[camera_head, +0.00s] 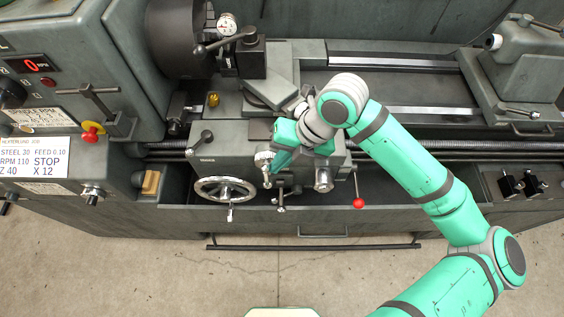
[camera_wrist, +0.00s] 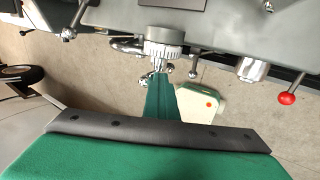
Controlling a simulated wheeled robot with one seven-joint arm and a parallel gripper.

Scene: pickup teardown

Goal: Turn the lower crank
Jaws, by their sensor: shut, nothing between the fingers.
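The lower crank (camera_head: 264,160) is on the front of the lathe carriage, with a silver knurled dial and a ball-ended handle hanging down. In the wrist view the crank's dial (camera_wrist: 163,49) is at top centre, with bright metal balls just under it. My gripper (camera_head: 275,168) is shut and empty, its green fingers pointing down beside the crank, just to its right. In the wrist view my gripper (camera_wrist: 160,77) shows as one green wedge whose tip is close to the crank's balls. I cannot tell whether it touches them.
A spoked handwheel (camera_head: 225,189) is left of the crank. A thin lever (camera_head: 280,196), a silver knob (camera_head: 323,180) and a red-balled lever (camera_head: 358,202) are to its right. The chuck (camera_head: 180,38) and tool post (camera_head: 250,58) stand behind. The floor (camera_head: 290,280) in front is clear.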

